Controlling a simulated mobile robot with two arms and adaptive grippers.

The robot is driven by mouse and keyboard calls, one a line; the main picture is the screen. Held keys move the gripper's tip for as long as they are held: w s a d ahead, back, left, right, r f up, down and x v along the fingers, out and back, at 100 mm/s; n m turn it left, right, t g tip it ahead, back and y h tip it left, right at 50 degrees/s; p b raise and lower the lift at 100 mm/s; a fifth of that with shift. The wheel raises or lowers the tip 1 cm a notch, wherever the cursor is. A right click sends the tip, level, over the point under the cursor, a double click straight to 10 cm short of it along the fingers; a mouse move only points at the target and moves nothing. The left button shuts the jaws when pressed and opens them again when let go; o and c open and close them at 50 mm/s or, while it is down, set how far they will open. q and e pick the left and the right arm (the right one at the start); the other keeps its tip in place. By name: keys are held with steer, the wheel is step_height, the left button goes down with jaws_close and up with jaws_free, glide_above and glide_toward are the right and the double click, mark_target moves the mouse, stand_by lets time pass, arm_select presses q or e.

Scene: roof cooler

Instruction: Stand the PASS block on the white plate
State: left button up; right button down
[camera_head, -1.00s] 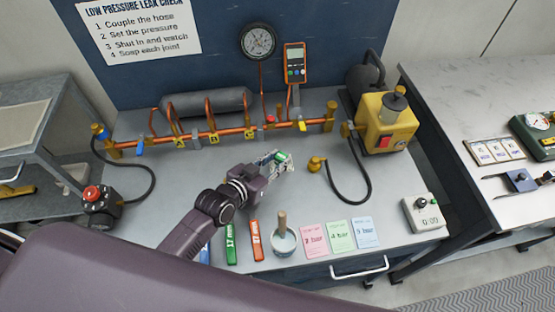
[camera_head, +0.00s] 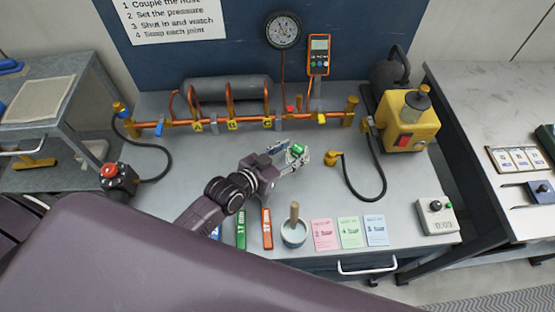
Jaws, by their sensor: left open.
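A small green block (camera_head: 298,149), which looks like the PASS block, is on the middle of the grey bench. Its lettering is too small to read. A pale patch around its base (camera_head: 304,157) may be the white plate, but I cannot tell it clearly from the light fingertips. My left gripper (camera_head: 288,159) is open, low over the bench, with its fingers beside the green block. The fingers partly hide the base of the block, so I cannot tell whether it touches them or how it stands. My right gripper is not in view.
Behind are a copper pipe manifold (camera_head: 236,122) and a grey cylinder. A black hose with a brass end (camera_head: 333,158) lies right of the gripper. In front are a pot with a brush (camera_head: 294,232), coloured cards (camera_head: 350,232) and green and orange tools. A yellow pump (camera_head: 409,120) stands right.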

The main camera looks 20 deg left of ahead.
arm_select(q)
steer(key=v, duration=1)
steer(key=shift+s+a+r+b, duration=0.2)
steer(key=shift+s+b, duration=0.1)
steer(key=shift+b, duration=0.1)
